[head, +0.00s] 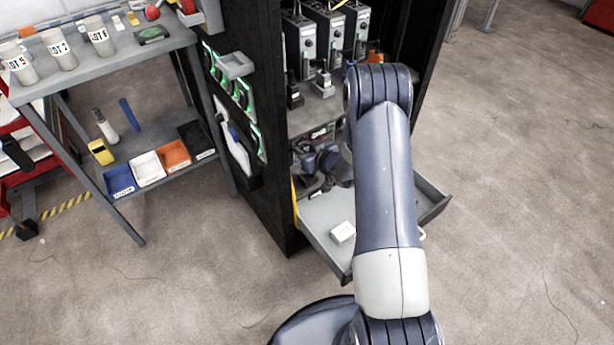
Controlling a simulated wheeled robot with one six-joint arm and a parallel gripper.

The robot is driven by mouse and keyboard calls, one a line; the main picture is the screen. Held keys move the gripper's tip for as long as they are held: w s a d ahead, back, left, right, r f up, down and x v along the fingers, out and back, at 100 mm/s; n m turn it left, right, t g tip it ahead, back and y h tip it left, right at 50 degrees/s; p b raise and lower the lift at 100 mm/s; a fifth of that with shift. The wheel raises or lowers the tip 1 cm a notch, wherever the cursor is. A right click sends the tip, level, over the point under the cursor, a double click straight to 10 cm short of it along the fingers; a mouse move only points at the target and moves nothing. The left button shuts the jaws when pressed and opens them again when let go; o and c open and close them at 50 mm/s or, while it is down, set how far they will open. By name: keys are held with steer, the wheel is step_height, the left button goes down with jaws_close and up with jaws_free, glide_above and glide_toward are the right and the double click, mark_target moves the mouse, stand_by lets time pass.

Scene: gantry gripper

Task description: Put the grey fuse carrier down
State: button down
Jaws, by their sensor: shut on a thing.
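My gripper (317,186) is low inside the open black cabinet, left of my forearm and just above the pulled-out drawer. It is small and dark in the head view, and my arm hides part of the area around it. It is shut on a small dark grey piece, which I take to be the grey fuse carrier; its outline is hard to make out. I cannot tell whether the piece touches the drawer. The grey drawer (318,212) is open below, with a small white box (342,232) in it.
A cabinet shelf (318,112) above holds several grey modules (299,47) and small dark blocks (294,97). The cabinet's left door or side (265,190) stands close by. A grey bench (110,62) with cups and coloured trays is at left.

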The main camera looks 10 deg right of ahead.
mark_target(305, 174)
step_height(305, 174, down, 9)
steer(key=shift+f+b, duration=0.1)
steer(key=shift+b, duration=1.15)
steer(key=shift+f+b, duration=0.3)
steer(key=shift+b, duration=0.05)
steer(key=c, duration=1.2)
jaws_free()
steer(key=shift+r, duration=0.1)
steer(key=shift+r+p, duration=0.15)
steer(key=shift+p, duration=0.4)
steer(key=v, duration=0.3)
steer(key=p+v, duration=0.1)
steer(key=v, duration=0.3)
steer(key=p+v, duration=0.1)
steer(key=v, duration=0.2)
steer(key=shift+s+a, duration=0.15)
steer(key=shift+s, duration=0.4)
